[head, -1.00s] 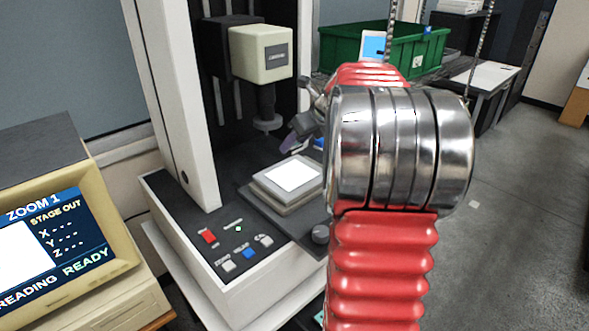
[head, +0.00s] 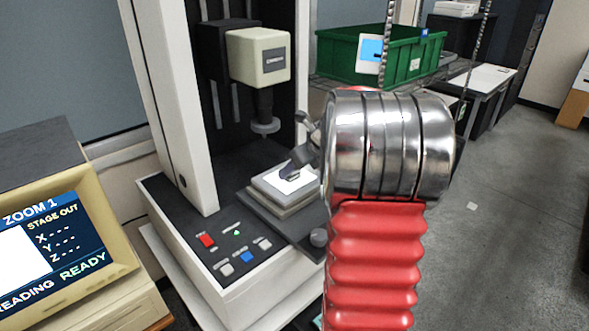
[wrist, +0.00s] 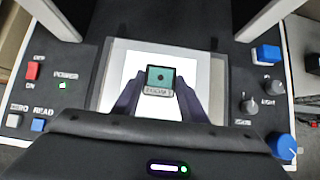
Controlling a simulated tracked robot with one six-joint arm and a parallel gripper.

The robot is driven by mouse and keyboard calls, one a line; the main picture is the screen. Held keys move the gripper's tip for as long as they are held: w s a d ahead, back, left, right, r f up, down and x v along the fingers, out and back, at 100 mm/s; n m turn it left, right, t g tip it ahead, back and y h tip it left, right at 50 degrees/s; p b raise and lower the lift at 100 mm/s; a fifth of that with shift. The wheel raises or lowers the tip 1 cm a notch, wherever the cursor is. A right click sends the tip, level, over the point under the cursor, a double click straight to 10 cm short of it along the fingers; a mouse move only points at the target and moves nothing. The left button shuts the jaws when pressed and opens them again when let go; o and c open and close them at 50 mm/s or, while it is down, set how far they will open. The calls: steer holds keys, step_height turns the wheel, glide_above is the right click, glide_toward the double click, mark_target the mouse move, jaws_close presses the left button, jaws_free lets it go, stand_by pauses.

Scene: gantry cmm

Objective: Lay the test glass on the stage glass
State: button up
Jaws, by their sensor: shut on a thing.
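The stage glass (head: 270,181) is a bright white lit square in a pale frame on the dark measuring stage. It also shows in the wrist view (wrist: 134,68), behind my fingers. The test glass (wrist: 160,77) is a small teal square with a dark dot and a pale lettered strip along its near edge. My gripper (wrist: 160,92) is shut on it, one dark finger on each side. In the wrist view the test glass lies in front of the lit square, near its middle. In the head view my gripper (head: 296,165) is over the stage glass; I cannot tell whether the test glass touches it.
The pale probe head (head: 258,55) and its lens (head: 265,126) hang just behind the stage. A red button (head: 207,240), other buttons and knobs line the machine's front. The monitor (head: 60,240) stands at left. A green bin (head: 345,55) is behind at right.

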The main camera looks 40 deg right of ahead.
steer(key=shift+f, duration=0.1)
steer(key=o, duration=1.1)
steer(key=v, duration=1.2)
